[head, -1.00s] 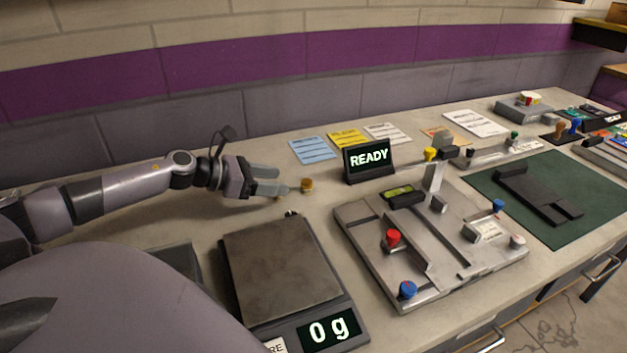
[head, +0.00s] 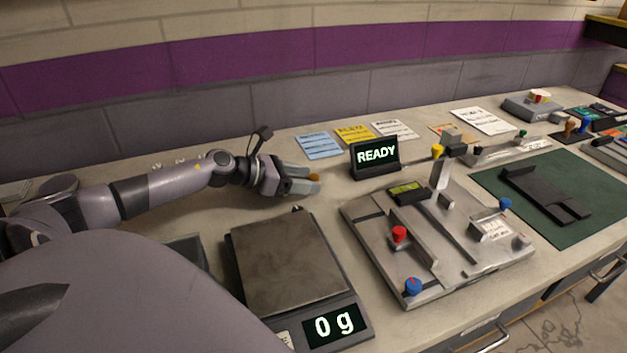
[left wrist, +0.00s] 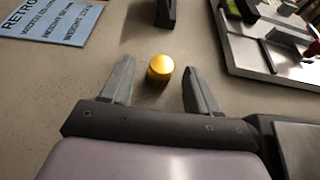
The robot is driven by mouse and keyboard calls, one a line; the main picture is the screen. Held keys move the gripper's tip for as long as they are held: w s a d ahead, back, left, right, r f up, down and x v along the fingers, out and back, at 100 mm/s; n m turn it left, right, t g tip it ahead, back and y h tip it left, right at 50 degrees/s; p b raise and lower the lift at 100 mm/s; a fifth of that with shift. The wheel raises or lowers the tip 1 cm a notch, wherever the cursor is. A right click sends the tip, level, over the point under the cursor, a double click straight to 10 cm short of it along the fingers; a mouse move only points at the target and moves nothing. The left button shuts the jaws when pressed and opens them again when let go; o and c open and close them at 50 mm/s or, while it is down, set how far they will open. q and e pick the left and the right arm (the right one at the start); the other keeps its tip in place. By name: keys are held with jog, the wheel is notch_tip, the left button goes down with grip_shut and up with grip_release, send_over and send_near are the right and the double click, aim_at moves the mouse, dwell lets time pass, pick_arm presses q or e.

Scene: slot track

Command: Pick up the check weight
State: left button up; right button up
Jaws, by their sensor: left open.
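The check weight is a small brass cylinder (left wrist: 160,68) that stands upright on the bench in the left wrist view. It lies between and slightly beyond the fingertips of my left gripper (left wrist: 158,76), which is open, with a gap on both sides of the weight. In the head view the left gripper (head: 316,183) is low over the bench behind the scale, and only a bit of the weight (head: 314,177) shows behind its fingers. My right gripper is not in view.
A scale (head: 280,262) reading 0 g stands in front of the gripper. A READY display (head: 375,157) and a metal fixture (head: 375,240) with red and blue knobs are to the right. Paper cards (head: 319,145) lie behind. A green mat (head: 490,180) is further right.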

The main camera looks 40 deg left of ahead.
pick_arm(q)
jog(key=shift+w+d+f, duration=0.15)
jog(key=shift+w+d, duration=0.05)
jog(key=shift+w, duration=0.15)
grip_shut()
